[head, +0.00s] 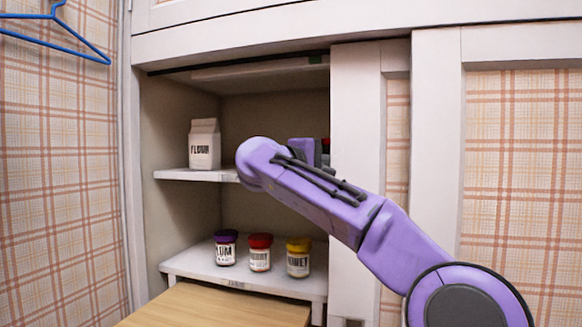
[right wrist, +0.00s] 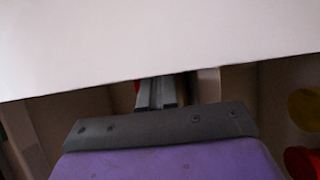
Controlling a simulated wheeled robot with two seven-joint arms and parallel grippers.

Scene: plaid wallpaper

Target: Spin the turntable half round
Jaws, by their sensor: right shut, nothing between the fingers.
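I cannot make out a turntable in either view; my right arm covers part of the upper shelf. My right arm reaches from the right into the open cupboard, and its gripper is hidden behind my wrist in the head view. In the right wrist view the fingers of my right gripper (right wrist: 157,94) are together, with nothing between them. A small red thing (right wrist: 137,87) shows just behind them; I cannot tell whether they touch. A red item (head: 325,146) also shows behind my arm in the head view. My left gripper is not in view.
A flour carton (head: 204,146) stands on the upper shelf (head: 190,175). Jars with purple (head: 226,248), red (head: 260,252) and yellow (head: 298,257) lids stand on the lower shelf. A white door panel (head: 356,190) borders the opening on the right. A wooden board (head: 220,308) lies in front.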

